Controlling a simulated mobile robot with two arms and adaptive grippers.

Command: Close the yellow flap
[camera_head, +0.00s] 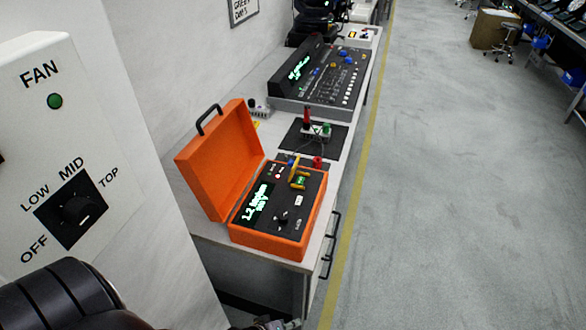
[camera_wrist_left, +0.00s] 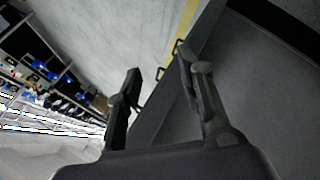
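The yellow flap (camera_head: 293,163) is small and stands raised at the back of a yellow frame around a green switch (camera_head: 300,181). They sit on the dark panel of an open orange case (camera_head: 270,243) on the bench. My left gripper (camera_wrist_left: 160,66) is open and empty in the left wrist view, its two dark fingers well apart. The flap does not show in that view. In the head view my black left arm comes in at the bottom left, low and well away from the flap. My right gripper is in neither view.
The case's orange lid (camera_head: 220,160) stands open on the left. Behind the case are a black mat (camera_head: 335,140) with a small device and a large mixing console (camera_head: 320,80). A white fan panel (camera_head: 70,150) fills the left.

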